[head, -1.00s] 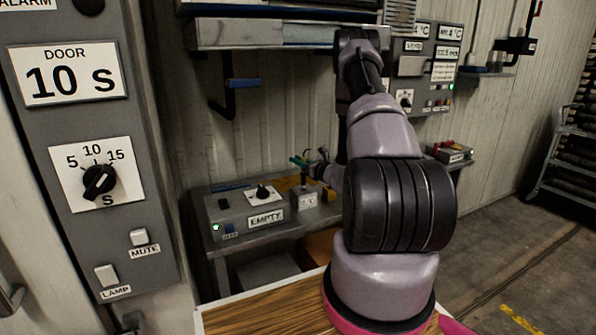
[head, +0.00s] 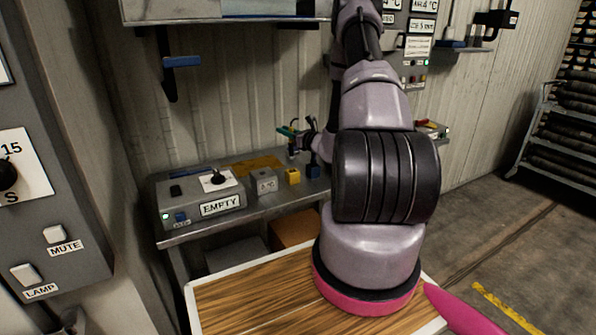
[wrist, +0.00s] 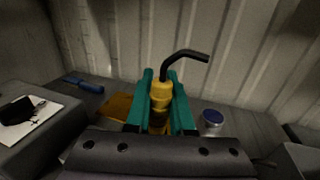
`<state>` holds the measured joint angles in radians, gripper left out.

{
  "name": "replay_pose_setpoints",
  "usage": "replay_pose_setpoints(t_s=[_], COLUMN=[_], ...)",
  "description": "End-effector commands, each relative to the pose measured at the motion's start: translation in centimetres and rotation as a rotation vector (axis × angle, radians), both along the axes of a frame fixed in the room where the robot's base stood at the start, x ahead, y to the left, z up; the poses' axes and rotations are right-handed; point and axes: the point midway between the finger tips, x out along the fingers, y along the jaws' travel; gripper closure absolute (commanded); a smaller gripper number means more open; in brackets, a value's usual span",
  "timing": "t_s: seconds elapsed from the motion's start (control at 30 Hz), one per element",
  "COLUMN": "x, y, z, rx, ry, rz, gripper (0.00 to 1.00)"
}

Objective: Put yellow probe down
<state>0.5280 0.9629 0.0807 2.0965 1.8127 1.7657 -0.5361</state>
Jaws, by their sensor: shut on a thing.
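The yellow probe (wrist: 160,98) is upright between the green fingers of my gripper (wrist: 160,82) in the wrist view. A black bent rod rises from its top and turns right. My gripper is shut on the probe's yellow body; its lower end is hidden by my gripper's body. In the head view my gripper (head: 294,134) is small, above the back of the grey bench (head: 285,207). The probe is hard to make out there. A tan-yellow mat (head: 258,165) lies flat on the bench; it also shows behind my gripper in the wrist view (wrist: 115,106).
A grey box marked EMPTY (head: 200,208) stands at the bench's left. A grey block (head: 264,182), a yellow block (head: 292,176) and a blue item (head: 313,171) stand to its right. A blue-topped can (wrist: 212,122) is right of the probe. A shelf (head: 225,10) hangs above.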

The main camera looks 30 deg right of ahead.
Motion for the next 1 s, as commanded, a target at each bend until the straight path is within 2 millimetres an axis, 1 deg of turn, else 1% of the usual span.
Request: replay_pose_setpoints(t_s=[0.03,0.1,0.2,0.43,0.63,1.0], x=[-0.1,0.0,0.0,0.0,0.0,0.0], y=[0.0,0.0,0.0,0.0,0.0,0.0], z=[-1.2,-2.5,-4.0,-5.9,-8.8,-9.3], rx=[0.003,0.003,0.003,0.001,0.002,0.001], ry=[0.004,0.004,0.002,0.002,0.002,0.0], rz=[-0.001,-0.001,0.0,-0.001,0.0,0.0], gripper=[1.0,1.0,1.0,1.0,1.0,1.0])
